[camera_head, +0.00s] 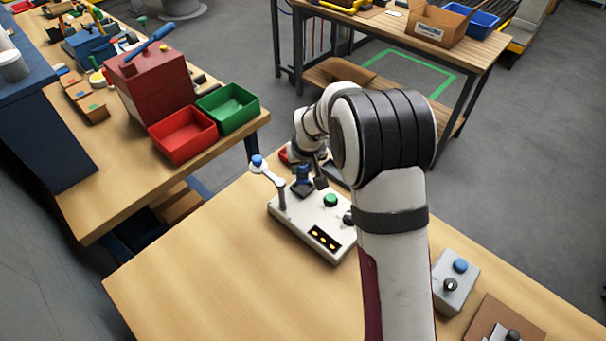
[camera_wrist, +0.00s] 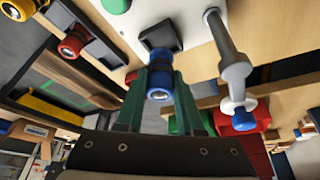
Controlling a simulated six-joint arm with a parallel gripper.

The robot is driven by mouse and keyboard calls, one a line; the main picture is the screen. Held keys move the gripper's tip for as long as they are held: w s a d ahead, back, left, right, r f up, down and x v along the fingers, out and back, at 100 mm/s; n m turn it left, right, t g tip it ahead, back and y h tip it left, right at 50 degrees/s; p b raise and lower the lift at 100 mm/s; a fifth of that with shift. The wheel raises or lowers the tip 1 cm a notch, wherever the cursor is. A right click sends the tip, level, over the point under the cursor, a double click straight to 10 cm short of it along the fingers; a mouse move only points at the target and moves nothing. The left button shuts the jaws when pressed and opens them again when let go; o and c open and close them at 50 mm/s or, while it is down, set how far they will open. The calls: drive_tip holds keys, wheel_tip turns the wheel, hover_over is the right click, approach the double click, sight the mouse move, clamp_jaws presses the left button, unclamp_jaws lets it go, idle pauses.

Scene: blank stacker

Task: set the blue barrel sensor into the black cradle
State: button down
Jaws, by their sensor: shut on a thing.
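The blue barrel sensor (camera_wrist: 159,60) is between the green fingers of my gripper (camera_wrist: 160,75), which is shut on it. Its round lens end faces the wrist camera. Its far end meets the black cradle (camera_wrist: 148,42) on the pale fixture; I cannot tell whether it is fully seated. In the head view the blue sensor (camera_head: 303,172) stands upright over the black cradle (camera_head: 300,189) at the fixture's back corner. My gripper (camera_head: 319,175) is beside it there, partly hidden by my arm.
In the wrist view a red sensor (camera_wrist: 72,42) sits left. A grey button box (camera_head: 455,280) stands right. The table's front left is clear.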

sight(304, 173)
drive_tip(key=shift+f, duration=1.45)
drive_tip(key=shift+f, duration=0.3)
drive_tip(key=c, duration=0.5)
unclamp_jaws()
drive_tip(key=shift+c, duration=0.2)
